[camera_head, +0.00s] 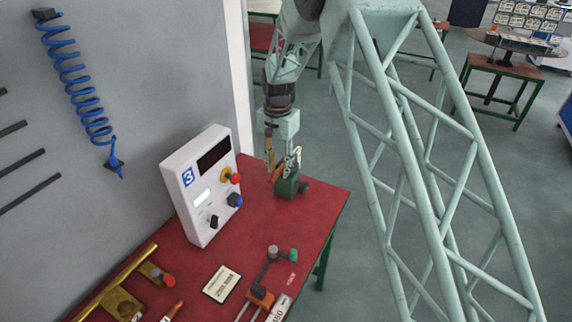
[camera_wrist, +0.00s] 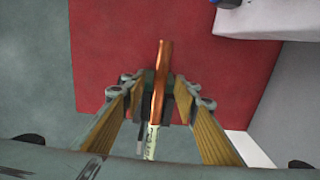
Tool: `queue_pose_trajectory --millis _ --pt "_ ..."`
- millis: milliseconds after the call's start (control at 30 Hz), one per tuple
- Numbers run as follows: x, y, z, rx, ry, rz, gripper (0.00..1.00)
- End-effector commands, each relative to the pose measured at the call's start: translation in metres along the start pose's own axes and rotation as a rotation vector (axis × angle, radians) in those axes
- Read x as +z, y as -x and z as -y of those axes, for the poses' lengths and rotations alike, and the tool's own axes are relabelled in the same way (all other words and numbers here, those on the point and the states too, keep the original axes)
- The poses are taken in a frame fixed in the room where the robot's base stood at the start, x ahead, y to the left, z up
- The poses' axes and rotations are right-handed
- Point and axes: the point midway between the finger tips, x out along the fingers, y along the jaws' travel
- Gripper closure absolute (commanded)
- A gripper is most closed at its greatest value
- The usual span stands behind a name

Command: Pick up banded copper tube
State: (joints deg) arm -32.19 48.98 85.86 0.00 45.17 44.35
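A copper tube (camera_wrist: 163,60) stands out between the fingers in the wrist view, with a pale lettered part (camera_wrist: 151,140) at its near end. My gripper (camera_wrist: 159,85) is around it, one yellow-padded finger on each side; the fingers look apart, with a gap visible on the left. In the head view my gripper (camera_head: 284,165) points down just above a small green block (camera_head: 288,187) at the table's far right corner. There the tube is mostly hidden by the fingers. Banding on the tube is too small to make out.
The red table (camera_head: 320,205) carries a white control box (camera_head: 205,185) left of my gripper. A lever fixture (camera_head: 268,275), a label plate (camera_head: 221,284) and brass fittings (camera_head: 122,300) are nearer the front. A grey wall with a blue coiled hose (camera_head: 80,85) stands at left.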

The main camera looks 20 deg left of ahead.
Motion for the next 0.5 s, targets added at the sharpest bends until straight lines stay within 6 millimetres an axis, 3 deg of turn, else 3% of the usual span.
queue_pose_trajectory --millis 267,500 --pt "0.0 0.0001 0.0 0.0 0.0 0.0 0.72" --pt "0.0 0.0002 0.0 0.0 0.0 0.0 0.92"
